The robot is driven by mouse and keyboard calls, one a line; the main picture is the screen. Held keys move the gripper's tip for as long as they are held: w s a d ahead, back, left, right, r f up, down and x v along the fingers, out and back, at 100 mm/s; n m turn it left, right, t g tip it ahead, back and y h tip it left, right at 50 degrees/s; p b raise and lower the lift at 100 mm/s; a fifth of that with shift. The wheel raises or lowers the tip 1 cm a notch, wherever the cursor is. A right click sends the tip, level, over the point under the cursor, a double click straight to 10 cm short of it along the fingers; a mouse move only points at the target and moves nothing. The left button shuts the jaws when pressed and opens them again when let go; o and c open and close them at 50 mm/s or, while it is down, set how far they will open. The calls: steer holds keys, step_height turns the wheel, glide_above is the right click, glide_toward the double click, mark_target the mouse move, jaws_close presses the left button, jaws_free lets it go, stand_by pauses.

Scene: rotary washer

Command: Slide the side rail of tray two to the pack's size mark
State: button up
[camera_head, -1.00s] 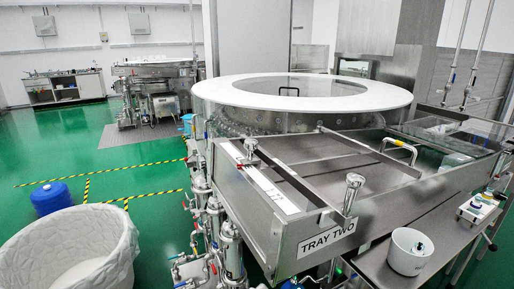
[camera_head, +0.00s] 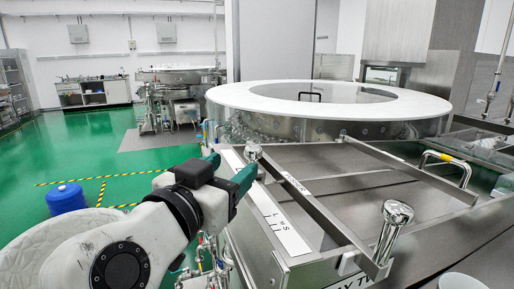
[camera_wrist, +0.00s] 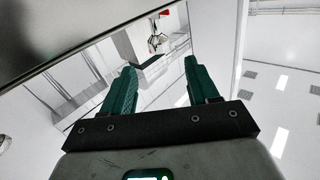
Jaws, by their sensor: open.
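Tray two (camera_head: 300,262) is a steel tray at the right in the head view, its name label partly cut off. Its side rail (camera_head: 318,215) is a long metal bar slanting along the tray's left part. A clamp knob (camera_head: 397,212) stands at the near end and a smaller knob (camera_head: 253,150) at the far end. A white scale strip (camera_head: 262,205) with L, M and S marks lies left of the rail. My gripper (camera_head: 229,168) is open beside the tray's left edge, left of the far knob. In the wrist view, its green fingers (camera_wrist: 161,85) are apart with nothing held.
A second bar (camera_head: 410,172) and a yellow-marked handle (camera_head: 446,165) lie further right on the tray. The round white-rimmed washer (camera_head: 232,97) stands behind.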

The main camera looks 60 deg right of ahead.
mark_target(249, 153)
steer(key=d, duration=0.3)
steer(key=w+d+p, duration=0.1)
steer(key=d, duration=0.2)
steer(key=d+p, duration=0.1)
steer(key=d, duration=0.2)
steer(key=shift+w+d, duration=0.2)
steer(key=shift+w, duration=0.15)
jaws_close()
